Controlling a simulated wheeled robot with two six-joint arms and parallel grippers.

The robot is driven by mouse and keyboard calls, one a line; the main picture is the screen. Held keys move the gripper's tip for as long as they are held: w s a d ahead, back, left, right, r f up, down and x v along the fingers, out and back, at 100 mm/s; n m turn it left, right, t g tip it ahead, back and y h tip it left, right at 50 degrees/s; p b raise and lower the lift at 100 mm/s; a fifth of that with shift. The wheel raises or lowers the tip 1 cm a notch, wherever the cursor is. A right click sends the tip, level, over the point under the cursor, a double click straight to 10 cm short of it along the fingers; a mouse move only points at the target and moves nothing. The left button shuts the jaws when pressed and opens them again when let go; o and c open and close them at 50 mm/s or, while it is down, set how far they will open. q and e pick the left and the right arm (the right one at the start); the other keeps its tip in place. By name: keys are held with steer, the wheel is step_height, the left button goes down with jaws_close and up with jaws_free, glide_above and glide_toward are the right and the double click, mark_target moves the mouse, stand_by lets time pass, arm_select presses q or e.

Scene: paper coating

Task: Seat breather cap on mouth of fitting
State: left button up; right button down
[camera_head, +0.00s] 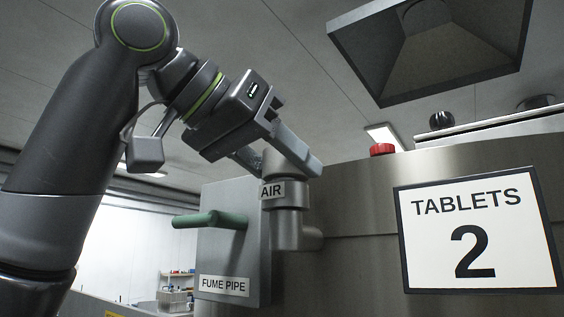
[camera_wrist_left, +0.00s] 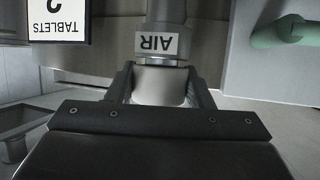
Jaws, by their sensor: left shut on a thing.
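The fitting (camera_head: 290,233) is a grey metal elbow with an AIR label, standing upright on the side of the steel machine. It shows upside down at the top of the left wrist view (camera_wrist_left: 165,12). My left gripper (camera_head: 283,163) is over the fitting's mouth, shut on the pale grey breather cap (camera_head: 274,162). In the left wrist view the cap (camera_wrist_left: 160,88) lies between the two fingers (camera_wrist_left: 161,78), in line with the fitting. No clear gap shows between cap and fitting; whether it is fully down I cannot tell. My right gripper is out of view.
A green pipe handle (camera_head: 210,219) sticks out of the FUME PIPE panel (camera_head: 222,262), left of the fitting. The TABLETS 2 sign (camera_head: 475,232) and a red button (camera_head: 382,149) are to the right. A dark hood (camera_head: 440,50) hangs above.

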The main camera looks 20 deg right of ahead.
arm_select(q)
steer(key=shift+f, duration=0.15)
steer(key=o, duration=1.1)
steer(key=shift+o, duration=0.2)
steer(key=shift+s+a+r+b, duration=0.2)
steer(key=shift+a+b, duration=0.1)
steer(key=shift+a, duration=0.2)
steer(key=b+v, duration=0.2)
steer(key=v, duration=1.4)
steer(key=shift+b, duration=0.35)
steer(key=shift+r, duration=0.15)
steer(key=shift+a, duration=0.1)
